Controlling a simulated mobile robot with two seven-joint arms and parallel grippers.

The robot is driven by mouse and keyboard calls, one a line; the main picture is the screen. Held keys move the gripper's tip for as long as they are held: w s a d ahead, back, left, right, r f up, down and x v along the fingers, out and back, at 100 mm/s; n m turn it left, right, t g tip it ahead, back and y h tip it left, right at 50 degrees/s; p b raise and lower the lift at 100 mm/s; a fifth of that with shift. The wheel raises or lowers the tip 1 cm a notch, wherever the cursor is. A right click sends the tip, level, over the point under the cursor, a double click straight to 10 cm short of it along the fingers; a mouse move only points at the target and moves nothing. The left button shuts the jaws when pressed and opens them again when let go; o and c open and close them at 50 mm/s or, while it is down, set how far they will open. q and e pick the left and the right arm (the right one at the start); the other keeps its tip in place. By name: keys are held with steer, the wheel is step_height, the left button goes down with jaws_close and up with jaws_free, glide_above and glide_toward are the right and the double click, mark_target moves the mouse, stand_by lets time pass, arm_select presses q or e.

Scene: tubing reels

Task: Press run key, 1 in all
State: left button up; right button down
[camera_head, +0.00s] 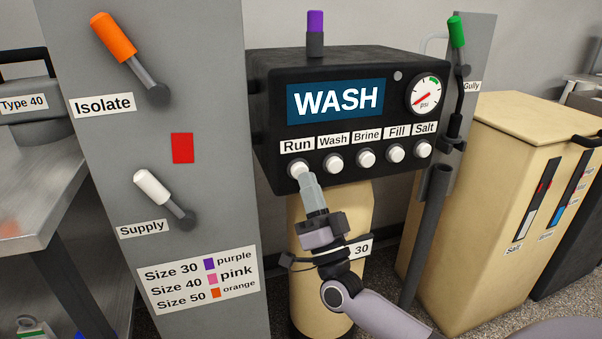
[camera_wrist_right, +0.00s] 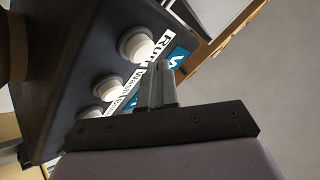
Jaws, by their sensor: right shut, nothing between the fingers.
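The run key (camera_head: 298,168) is a round white button under the "Run" label, at the left end of a row on the black control box (camera_head: 265,120). My right gripper (camera_head: 306,179) is shut and empty. Its fingertips overlap the lower right edge of the run key in the head view. In the right wrist view the run key (camera_wrist_right: 136,43) shows just beyond and to the left of the fingertips (camera_wrist_right: 160,70). I cannot tell whether they touch it. The display (camera_head: 336,101) reads "WASH". My left gripper is not in view.
Wash (camera_head: 333,163), Brine (camera_head: 366,159), Fill (camera_head: 396,153) and Salt (camera_head: 424,150) keys sit to the right. A grey panel with an orange Isolate lever (camera_head: 113,36) and white Supply lever (camera_head: 152,187) stands left. A tan cabinet (camera_head: 480,200) stands right.

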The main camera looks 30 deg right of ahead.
steer(key=shift+w, duration=0.3)
steer(key=shift+w+d+b, duration=0.15)
steer(key=shift+w+b, duration=0.15)
steer(key=shift+w, duration=0.15)
stand_by(0.6)
steer(key=shift+w+d, duration=0.1)
steer(key=shift+w, duration=0.05)
steer(key=shift+w+d+r, duration=0.1)
steer(key=shift+r, duration=0.05)
stand_by(0.6)
steer(key=shift+s+a+f+p, duration=0.15)
steer(key=shift+s+a+p, duration=0.1)
steer(key=shift+s, duration=0.25)
steer(key=shift+s+a+f+p, duration=0.1)
steer(key=shift+s+p, duration=0.1)
steer(key=shift+s, duration=0.25)
